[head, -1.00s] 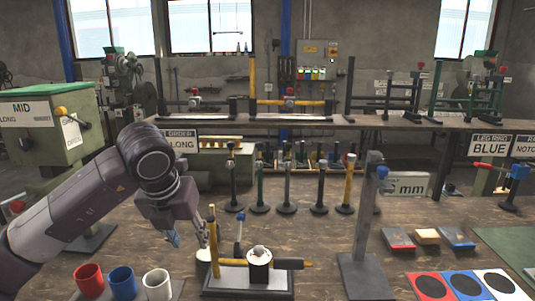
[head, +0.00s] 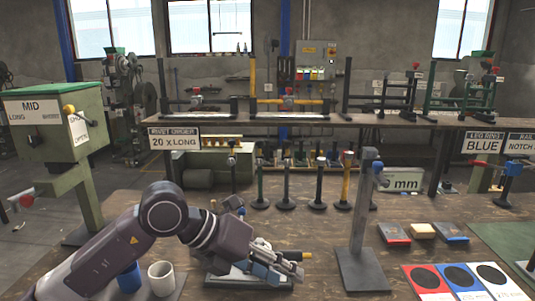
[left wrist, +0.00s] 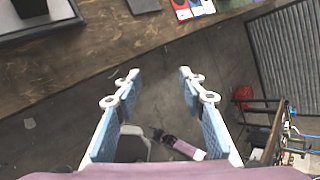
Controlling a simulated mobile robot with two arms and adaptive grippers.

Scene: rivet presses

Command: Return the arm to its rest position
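My left gripper (head: 285,268) is low over the front middle of the workbench (head: 330,225). Its arm comes in from the lower left of the head view. In the left wrist view the two blue-padded fingers of the gripper (left wrist: 158,75) are spread apart with nothing between them; floor shows beyond. In the head view the gripper covers much of a fixture on a dark base (head: 225,280); whether they touch I cannot tell. My right gripper is not in view.
A blue cup (head: 127,279) and a white cup (head: 161,279) stand at the front left beside my forearm. A grey post (head: 364,215) rises right of the gripper. Several black-based stands line the bench behind. Red, blue and white marked pads (head: 460,279) lie at the front right.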

